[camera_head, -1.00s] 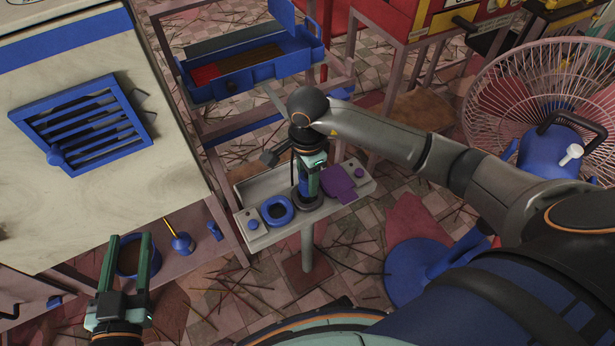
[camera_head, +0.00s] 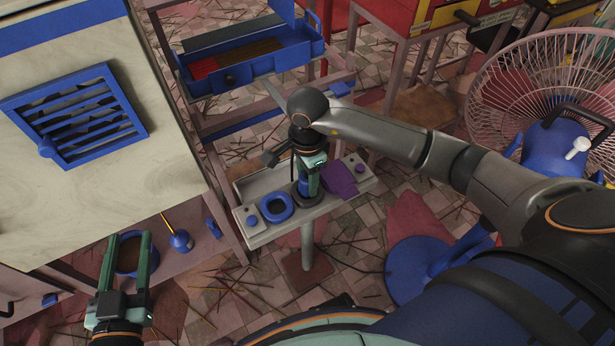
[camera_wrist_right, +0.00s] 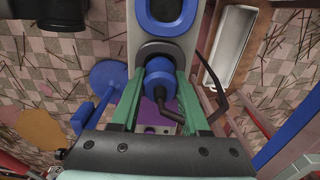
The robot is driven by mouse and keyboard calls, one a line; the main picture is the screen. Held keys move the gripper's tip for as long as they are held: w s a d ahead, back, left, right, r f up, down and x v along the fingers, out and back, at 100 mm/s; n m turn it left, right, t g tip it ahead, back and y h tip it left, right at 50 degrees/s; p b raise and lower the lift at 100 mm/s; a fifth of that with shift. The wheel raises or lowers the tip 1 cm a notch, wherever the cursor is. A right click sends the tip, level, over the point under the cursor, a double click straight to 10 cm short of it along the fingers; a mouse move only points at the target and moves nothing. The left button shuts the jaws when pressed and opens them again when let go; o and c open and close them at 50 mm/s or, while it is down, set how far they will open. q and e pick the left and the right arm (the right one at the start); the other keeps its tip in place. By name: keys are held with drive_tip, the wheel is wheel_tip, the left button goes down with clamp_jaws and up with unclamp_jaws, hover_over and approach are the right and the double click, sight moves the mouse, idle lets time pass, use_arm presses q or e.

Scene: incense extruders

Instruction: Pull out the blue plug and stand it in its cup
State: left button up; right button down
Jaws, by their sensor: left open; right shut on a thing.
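The blue plug (camera_wrist_right: 159,78) with its bent black cable is between the green fingers of my right gripper (camera_wrist_right: 162,88), which is shut on it. In the head view my right gripper (camera_head: 311,178) points down at the narrow grey stand, and the blue plug (camera_head: 304,184) shows beside its finger. The plug is over a dark round socket (camera_wrist_right: 160,48); I cannot tell how deep it sits. The blue cup (camera_head: 277,207), an open ring shape, is on the stand just left of the socket; it also shows in the right wrist view (camera_wrist_right: 167,14). My left gripper (camera_head: 128,238) is open and empty at lower left.
The grey stand (camera_head: 258,238) also carries a purple piece (camera_head: 340,180) and small round knobs. A pale cabinet with a blue grille (camera_head: 75,115) stands left. A blue open box (camera_head: 245,70) is behind. A wire fan (camera_head: 545,85) is at right. Thin sticks litter the floor.

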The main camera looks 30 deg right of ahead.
drive_tip(key=shift+f+b, duration=0.35)
drive_tip(key=shift+f, duration=0.1)
drive_tip(key=shift+c, duration=1.6)
unclamp_jaws()
drive_tip(key=shift+r, duration=0.1)
